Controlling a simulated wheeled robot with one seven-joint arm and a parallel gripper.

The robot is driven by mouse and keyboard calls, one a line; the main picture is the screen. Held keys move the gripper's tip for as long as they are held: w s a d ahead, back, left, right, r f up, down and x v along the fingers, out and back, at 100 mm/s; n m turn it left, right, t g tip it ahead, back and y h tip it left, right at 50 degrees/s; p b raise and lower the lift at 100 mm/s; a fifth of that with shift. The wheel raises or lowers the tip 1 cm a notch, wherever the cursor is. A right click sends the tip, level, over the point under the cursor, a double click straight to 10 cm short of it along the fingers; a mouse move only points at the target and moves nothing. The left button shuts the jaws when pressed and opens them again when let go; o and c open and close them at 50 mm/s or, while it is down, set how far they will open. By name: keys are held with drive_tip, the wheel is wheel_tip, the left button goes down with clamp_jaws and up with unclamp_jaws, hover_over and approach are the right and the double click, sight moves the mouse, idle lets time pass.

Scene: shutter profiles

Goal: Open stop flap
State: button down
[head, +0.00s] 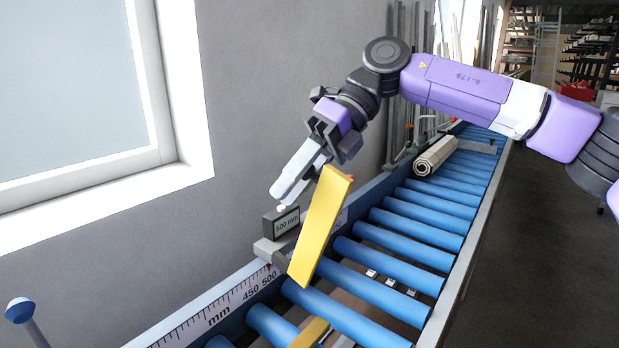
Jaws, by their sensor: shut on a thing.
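The stop flap (321,226) is a yellow plate in the middle of the head view. It stands up at a tilt above the blue rollers, its lower end by the grey stop block (271,252) on the measuring rail. My gripper (283,192) reaches down from the upper right, with its pale fingers along the left side of the flap's upper part. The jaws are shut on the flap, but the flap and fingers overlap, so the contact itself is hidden. A dark display reading 500 mm (287,223) sits just below the fingertips.
A measuring scale (220,312) runs along the left edge of the blue roller conveyor (408,221). A rolled beige profile (436,156) lies farther back on the rollers. A blue knob on a post (19,310) stands at lower left. The wall and window are close on the left.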

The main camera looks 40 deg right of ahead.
drive_tip(key=shift+w+a+r+m+g+p, duration=0.15)
drive_tip(key=shift+w+r+g+p, duration=0.1)
drive_tip(key=shift+w+p, duration=0.15)
drive_tip(key=shift+w+r+m+g+p, duration=0.1)
drive_tip(key=shift+w+g+p, duration=0.15)
drive_tip(key=shift+w, duration=0.25)
drive_tip(key=shift+w+a+r+m+g+p, duration=0.1)
drive_tip(key=shift+w+r+m+g+p, duration=0.1)
drive_tip(key=shift+w+p, duration=0.25)
drive_tip(key=c, duration=1.2)
unclamp_jaws()
drive_tip(key=shift+f, duration=0.1)
drive_tip(key=b+v, duration=0.1)
drive_tip(key=v, duration=0.6)
drive_tip(key=shift+d+r, duration=0.2)
drive_tip(key=shift+r, duration=0.15)
